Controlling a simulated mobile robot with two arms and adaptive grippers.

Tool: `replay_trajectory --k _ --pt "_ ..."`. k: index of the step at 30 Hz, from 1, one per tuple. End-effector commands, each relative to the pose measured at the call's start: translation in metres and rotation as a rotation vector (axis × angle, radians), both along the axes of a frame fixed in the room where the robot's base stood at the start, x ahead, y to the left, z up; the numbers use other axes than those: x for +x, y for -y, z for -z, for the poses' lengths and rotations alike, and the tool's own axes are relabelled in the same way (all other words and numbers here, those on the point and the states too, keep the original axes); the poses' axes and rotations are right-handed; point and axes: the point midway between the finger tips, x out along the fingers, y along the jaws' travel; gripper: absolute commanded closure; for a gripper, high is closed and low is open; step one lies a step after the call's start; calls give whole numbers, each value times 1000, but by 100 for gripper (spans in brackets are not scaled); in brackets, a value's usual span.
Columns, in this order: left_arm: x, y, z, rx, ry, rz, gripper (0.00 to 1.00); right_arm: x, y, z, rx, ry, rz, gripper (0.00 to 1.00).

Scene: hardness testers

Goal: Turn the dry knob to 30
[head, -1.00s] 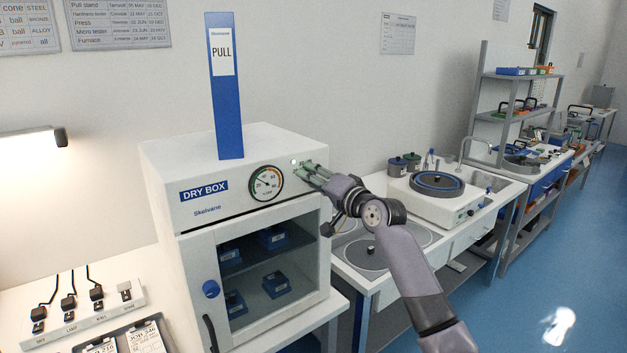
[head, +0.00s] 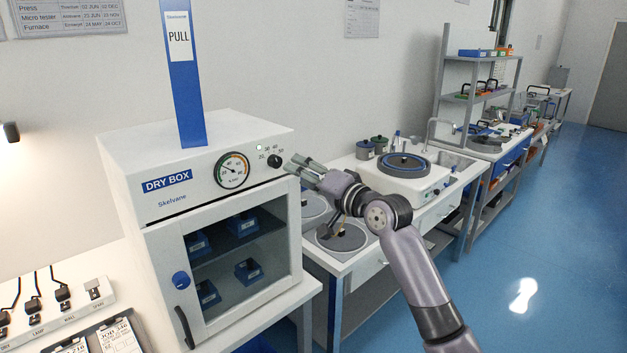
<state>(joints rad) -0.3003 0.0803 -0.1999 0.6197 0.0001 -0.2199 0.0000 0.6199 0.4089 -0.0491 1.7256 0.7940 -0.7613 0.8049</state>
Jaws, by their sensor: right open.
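The dry box (head: 215,205) is a white cabinet at the left centre of the head view, with a glass door and a round gauge (head: 232,171) on its front panel. The dry knob (head: 275,162) is a small black knob at the right end of that panel, with printed numbers around it; 20, 30 and 40 seem readable. Its exact setting is too small to tell. My right gripper (head: 292,165) is open and empty, with its fingertips just right of the knob and apart from it in the picture. My left gripper is not in view.
A blue binder marked PULL (head: 186,75) stands on top of the box. Right of the box, a bench holds a polishing machine (head: 405,178). Blue floor lies open at the right.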

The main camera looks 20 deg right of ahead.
Motion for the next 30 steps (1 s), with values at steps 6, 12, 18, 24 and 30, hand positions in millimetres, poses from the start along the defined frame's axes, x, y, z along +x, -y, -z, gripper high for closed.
replay_trajectory --k 6,12,18,24,30 --pt "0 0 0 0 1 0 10 -27 10 1 0 -1 1 54" --pt "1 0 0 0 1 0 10 -32 11 0 0 1 -1 54" --pt "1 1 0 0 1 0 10 -32 11 0 0 1 -1 54" --pt "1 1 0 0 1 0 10 -31 12 3 0 -4 1 54" --pt "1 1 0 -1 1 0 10 -14 22 76 -48 -95 51 54"
